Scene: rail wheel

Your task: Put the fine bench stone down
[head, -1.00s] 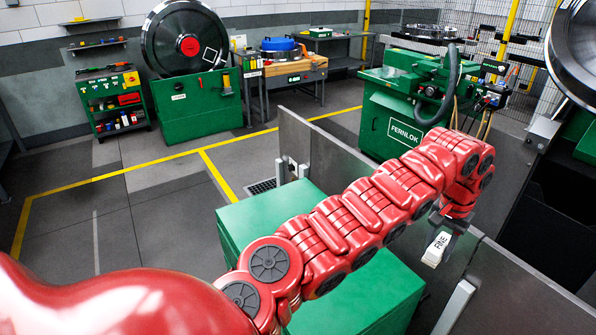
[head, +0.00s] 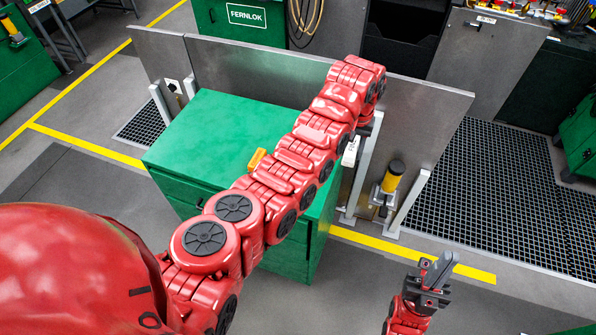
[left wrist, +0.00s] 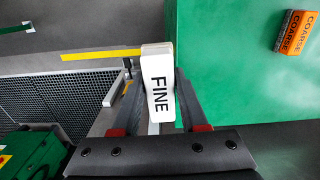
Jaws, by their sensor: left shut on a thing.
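The fine bench stone (left wrist: 159,80) is a white block marked FINE, held between the fingers of my left gripper (left wrist: 157,108). In the head view the stone (head: 350,152) shows below the end of my left arm, beside the right edge of the green cabinet top (head: 225,125). In the left wrist view it lies just outside the edge of the green top (left wrist: 230,75); its height is hard to tell. An orange coarse stone (left wrist: 297,32) rests on that top, partly behind my left arm in the head view (head: 257,159). My right gripper (head: 437,270) is low at right, holding nothing visible.
A grey metal panel (head: 430,115) on struts stands behind the cabinet. Much of the green top is bare. A floor grating (head: 505,190) lies at right. A machine marked FERNLOK (head: 245,15) is behind the panel.

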